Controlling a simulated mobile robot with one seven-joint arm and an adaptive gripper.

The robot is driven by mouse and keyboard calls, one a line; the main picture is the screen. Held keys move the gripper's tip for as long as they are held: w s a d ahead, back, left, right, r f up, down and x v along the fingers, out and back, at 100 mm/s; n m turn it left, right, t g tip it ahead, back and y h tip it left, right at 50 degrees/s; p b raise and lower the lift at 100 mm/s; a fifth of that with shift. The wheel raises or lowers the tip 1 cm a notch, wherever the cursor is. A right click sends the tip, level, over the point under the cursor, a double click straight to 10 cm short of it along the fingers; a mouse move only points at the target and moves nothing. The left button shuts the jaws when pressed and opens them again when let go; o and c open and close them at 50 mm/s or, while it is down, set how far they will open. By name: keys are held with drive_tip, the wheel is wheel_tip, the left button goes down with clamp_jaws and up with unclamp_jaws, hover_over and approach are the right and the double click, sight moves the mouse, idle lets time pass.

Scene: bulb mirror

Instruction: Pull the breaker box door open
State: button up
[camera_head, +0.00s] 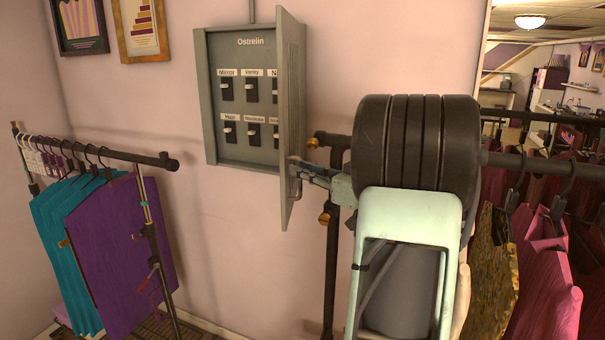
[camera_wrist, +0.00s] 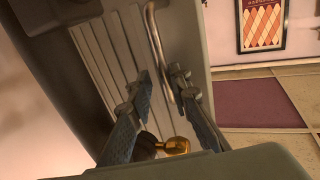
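The grey breaker box (camera_head: 245,150) hangs on the pink wall in the head view. Its door (camera_head: 291,60) stands open, swung out from the right side and seen almost edge-on, with the labelled switches exposed. In the wrist view I see the ribbed door panel (camera_wrist: 103,55) and its curved metal handle (camera_wrist: 156,42). My gripper (camera_head: 298,165) is at the lower part of the door. In the wrist view its two fingers (camera_wrist: 161,77) are apart, with the lower handle between or just beyond their tips, closer to the right one. Contact cannot be told.
A clothes rack (camera_head: 130,155) with teal and purple garments stands at left. Another rack with pink garments (camera_head: 545,285) is at right, beside my arm. A black post (camera_head: 331,270) with brass knobs stands just right of the door. Bare wall lies below the box.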

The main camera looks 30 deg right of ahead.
drive_tip(key=shift+o, duration=0.6)
drive_tip(key=shift+w+d+f, duration=0.1)
drive_tip(key=shift+w+f, duration=0.05)
drive_tip(key=shift+w, duration=0.05)
drive_tip(key=shift+s, duration=0.1)
drive_tip(key=v, duration=1.2)
drive_tip(key=shift+a, duration=0.2)
